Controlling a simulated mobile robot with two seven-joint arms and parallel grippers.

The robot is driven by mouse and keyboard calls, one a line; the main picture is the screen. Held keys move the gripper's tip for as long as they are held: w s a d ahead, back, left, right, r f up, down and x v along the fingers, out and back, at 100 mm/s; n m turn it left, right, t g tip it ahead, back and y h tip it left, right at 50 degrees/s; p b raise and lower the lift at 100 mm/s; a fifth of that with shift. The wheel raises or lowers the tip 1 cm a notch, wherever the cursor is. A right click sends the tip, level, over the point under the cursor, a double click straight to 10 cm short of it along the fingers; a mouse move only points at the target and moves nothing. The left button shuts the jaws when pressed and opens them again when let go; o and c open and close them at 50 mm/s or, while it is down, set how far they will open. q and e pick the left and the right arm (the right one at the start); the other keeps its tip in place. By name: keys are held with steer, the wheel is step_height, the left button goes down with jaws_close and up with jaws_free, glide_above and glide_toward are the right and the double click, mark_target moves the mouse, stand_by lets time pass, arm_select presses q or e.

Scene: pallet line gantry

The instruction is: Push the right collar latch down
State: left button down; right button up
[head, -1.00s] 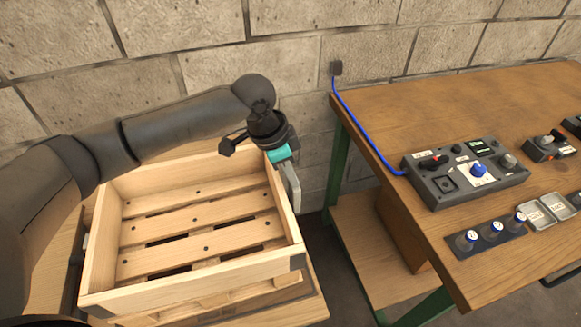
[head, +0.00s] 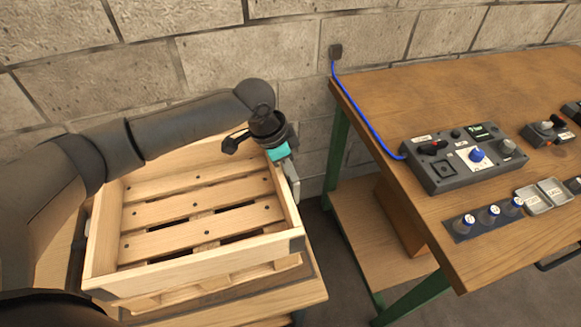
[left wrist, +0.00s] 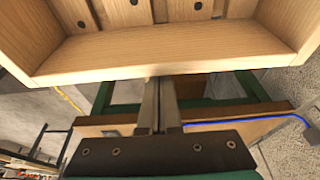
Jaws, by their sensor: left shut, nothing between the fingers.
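The wooden pallet collar (head: 190,268) sits on a pallet at the left of the head view. My left gripper (head: 294,188) points down at the outer face of the collar's right wall. Its fingers are shut with nothing between them, and their tips are partly hidden behind that wall. I cannot make out the right collar latch; the wall and gripper hide that spot. Whether the fingers touch it cannot be told. My right gripper is out of view.
A wooden workbench (head: 400,92) with green legs stands to the right, a gap away from the collar. It carries a grey control box (head: 460,178) with a blue cable (head: 370,130), several blue-capped items and small trays. A block wall (head: 210,68) stands behind.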

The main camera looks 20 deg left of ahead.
arm_select(q)
steer(key=shift+r+p, duration=2.2)
steer(key=shift+p, duration=0.75)
steer(key=v, duration=0.9)
steer(key=shift+r+p, duration=0.3)
steer(key=shift+p, duration=0.15)
steer(key=shift+a, duration=0.1)
